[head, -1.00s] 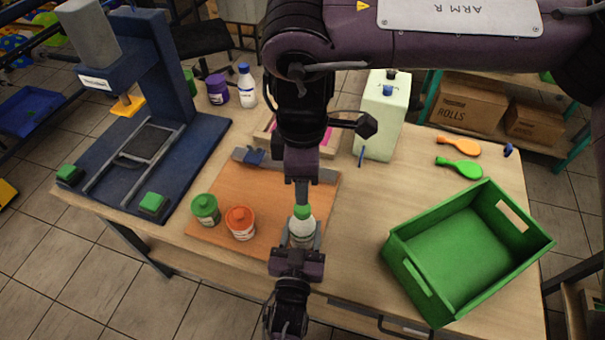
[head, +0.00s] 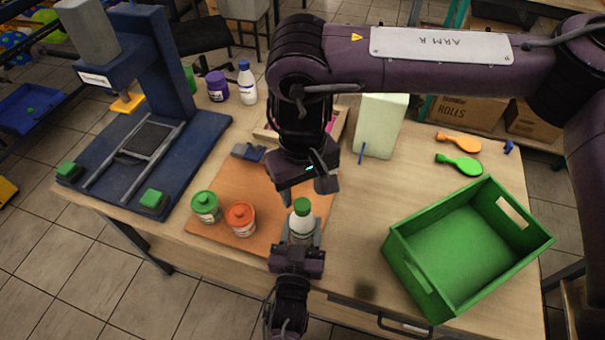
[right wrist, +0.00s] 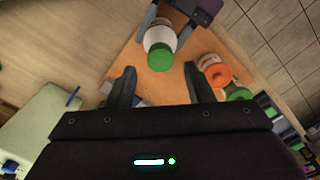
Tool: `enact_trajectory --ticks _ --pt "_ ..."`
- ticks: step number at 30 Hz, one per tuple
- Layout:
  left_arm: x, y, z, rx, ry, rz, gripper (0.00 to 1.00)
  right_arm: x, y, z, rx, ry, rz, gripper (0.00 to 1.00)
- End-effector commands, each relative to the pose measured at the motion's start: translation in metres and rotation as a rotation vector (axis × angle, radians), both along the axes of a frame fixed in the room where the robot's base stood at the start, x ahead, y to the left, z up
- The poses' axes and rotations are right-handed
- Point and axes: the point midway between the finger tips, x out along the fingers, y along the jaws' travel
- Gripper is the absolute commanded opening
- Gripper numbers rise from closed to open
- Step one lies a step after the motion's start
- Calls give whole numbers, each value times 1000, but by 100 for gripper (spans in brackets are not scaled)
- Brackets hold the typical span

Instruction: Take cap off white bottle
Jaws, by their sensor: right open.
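The white bottle (head: 301,228) with its green cap (head: 302,206) stands upright near the front edge of the orange-brown board. My left gripper (head: 299,243) has its fingers on both sides of the bottle's body, shut on it. The bottle and cap also show in the right wrist view (right wrist: 160,37), with the cap (right wrist: 160,57) facing the camera. My right gripper (head: 308,184) is open and empty, above and behind the cap. In the right wrist view the cap appears beyond and between its two fingers (right wrist: 160,85), apart from both.
A green jar (head: 205,207) and an orange jar (head: 240,219) stand left of the bottle on the board (head: 218,182). A dark blue press (head: 190,150) stands at the left.

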Motion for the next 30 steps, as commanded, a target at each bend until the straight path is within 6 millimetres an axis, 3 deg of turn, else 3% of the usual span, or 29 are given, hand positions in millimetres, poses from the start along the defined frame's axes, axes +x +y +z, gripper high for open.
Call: enact_trajectory --ticks 7,18,28,30 --pt "0 0 1 -1 -2 0 0 0 0 -30 -2 0 2 47" --pt "0 0 1 -1 -2 0 0 0 0 -37 -1 0 3 47" --pt "0 0 1 -1 -2 0 0 0 0 -37 -1 0 3 6" --pt "0 0 1 -1 -2 0 0 0 0 -37 -1 0 3 2"
